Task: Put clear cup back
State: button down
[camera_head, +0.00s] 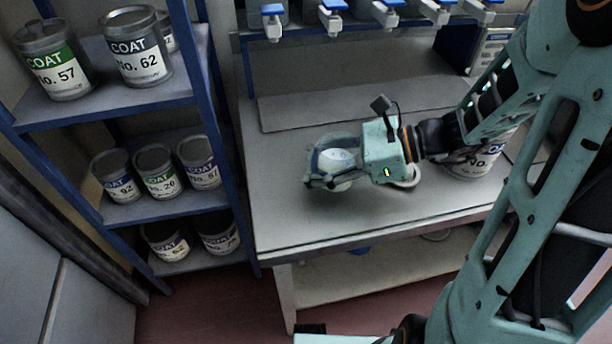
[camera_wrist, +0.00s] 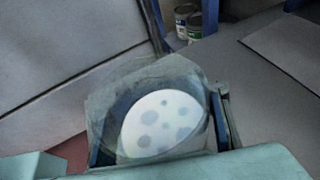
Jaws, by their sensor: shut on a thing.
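My gripper (camera_head: 318,164) is above the grey worktop, left of its middle, with its jaws shut on the clear cup (camera_head: 346,142). The wrist view shows the see-through cup (camera_wrist: 105,103) between the two fingers (camera_wrist: 163,125). A white, rounded shape with grey-blue spots (camera_wrist: 160,122) shows in or through the cup; I cannot tell which. The cup looks tilted in the wrist view. I cannot tell its exact gap to the worktop.
The grey worktop (camera_head: 290,225) has free room at its front left. Blue-handled dispensers (camera_head: 333,20) line its back. A blue shelf rack (camera_head: 150,95) with several COAT cans stands left. Another can (camera_head: 468,168) is partly hidden behind my arm.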

aim_at(306, 187)
jog(key=shift+f, duration=1.35)
jog(key=shift+f+b, duration=0.15)
jog(key=shift+b, duration=0.15)
jog(key=c, duration=1)
grip_release()
jog(key=shift+o, duration=0.2)
jog(key=shift+d+r, duration=0.1)
jog(key=shift+r, duration=0.15)
jog(key=p+v, duration=0.2)
jog(key=v, duration=1)
jog(key=shift+f, duration=0.1)
